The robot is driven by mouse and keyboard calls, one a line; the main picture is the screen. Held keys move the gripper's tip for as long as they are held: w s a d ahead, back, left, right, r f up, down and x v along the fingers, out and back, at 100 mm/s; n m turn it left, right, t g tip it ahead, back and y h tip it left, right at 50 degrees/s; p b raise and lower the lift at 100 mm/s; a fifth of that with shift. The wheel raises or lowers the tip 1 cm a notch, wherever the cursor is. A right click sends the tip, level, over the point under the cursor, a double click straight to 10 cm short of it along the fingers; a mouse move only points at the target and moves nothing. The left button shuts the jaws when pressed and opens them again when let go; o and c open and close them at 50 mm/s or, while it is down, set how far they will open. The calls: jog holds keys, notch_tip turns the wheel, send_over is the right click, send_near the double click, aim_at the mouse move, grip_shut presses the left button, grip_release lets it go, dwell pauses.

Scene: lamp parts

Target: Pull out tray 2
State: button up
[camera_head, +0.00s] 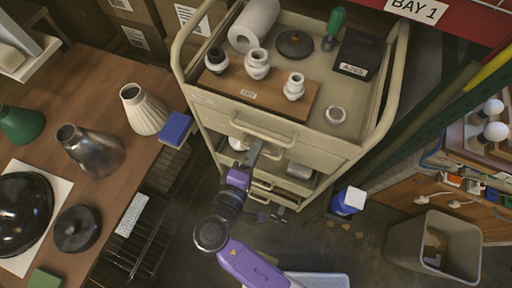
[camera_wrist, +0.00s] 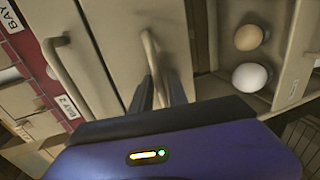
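The beige cart (camera_head: 344,146) stands upright with drawer-like trays in its front. The upper front has a bar handle (camera_head: 265,130), which also shows at left in the wrist view (camera_wrist: 66,72). A second bar handle (camera_wrist: 151,56) is on the neighbouring front in the wrist view. My gripper (camera_wrist: 160,94) is at this second handle, its dark fingers on either side of the bar. I cannot tell whether they press on it. In the head view my gripper (camera_head: 252,152) is at the cart's front, below the upper handle.
A white ball (camera_wrist: 250,77) and a tan ball (camera_wrist: 248,37) lie in an open compartment beside the handle. Wooden table (camera_head: 98,185) with lampshades is at left. A blue-white container (camera_head: 348,201) and grey bin (camera_head: 435,246) stand right. Some floor in front is clear.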

grip_shut()
dwell(1.5)
